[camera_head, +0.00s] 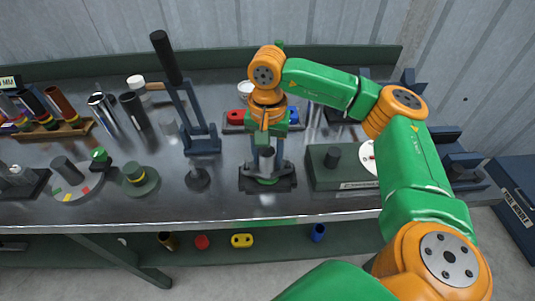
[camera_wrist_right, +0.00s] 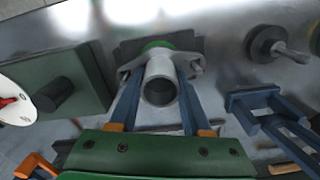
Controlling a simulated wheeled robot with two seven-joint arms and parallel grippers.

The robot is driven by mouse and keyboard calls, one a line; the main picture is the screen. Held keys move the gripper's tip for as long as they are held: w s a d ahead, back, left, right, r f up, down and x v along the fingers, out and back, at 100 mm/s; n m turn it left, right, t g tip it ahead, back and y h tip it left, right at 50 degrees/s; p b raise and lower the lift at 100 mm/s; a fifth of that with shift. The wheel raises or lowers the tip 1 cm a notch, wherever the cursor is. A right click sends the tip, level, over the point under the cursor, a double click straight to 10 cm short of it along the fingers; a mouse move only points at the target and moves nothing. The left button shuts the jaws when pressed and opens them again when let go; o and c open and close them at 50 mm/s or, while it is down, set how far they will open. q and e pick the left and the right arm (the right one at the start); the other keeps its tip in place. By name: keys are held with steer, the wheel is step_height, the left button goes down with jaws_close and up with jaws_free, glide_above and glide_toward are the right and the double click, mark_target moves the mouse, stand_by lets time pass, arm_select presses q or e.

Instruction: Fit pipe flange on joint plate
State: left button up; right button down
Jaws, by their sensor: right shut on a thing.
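The pipe flange (camera_head: 266,158) is a grey tube with a two-eared flange at its lower end. My right gripper (camera_head: 266,168) is shut on it from above. In the right wrist view, the tube's open end (camera_wrist_right: 160,90) faces the camera between the blue fingers, and the ears stick out on both sides. The dark joint plate (camera_head: 285,184) lies on the bench directly below, with a green ring (camera_wrist_right: 157,45) partly hidden by the flange. I cannot tell whether the flange touches the plate. My left gripper is not in view.
A dark green block (camera_head: 325,177) with a black peg stands close to the right. Red and blue parts sit behind. The bench front edge (camera_head: 230,221) is clear.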

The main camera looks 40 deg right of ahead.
steer(key=shift+c, duration=1.4)
jaws_free()
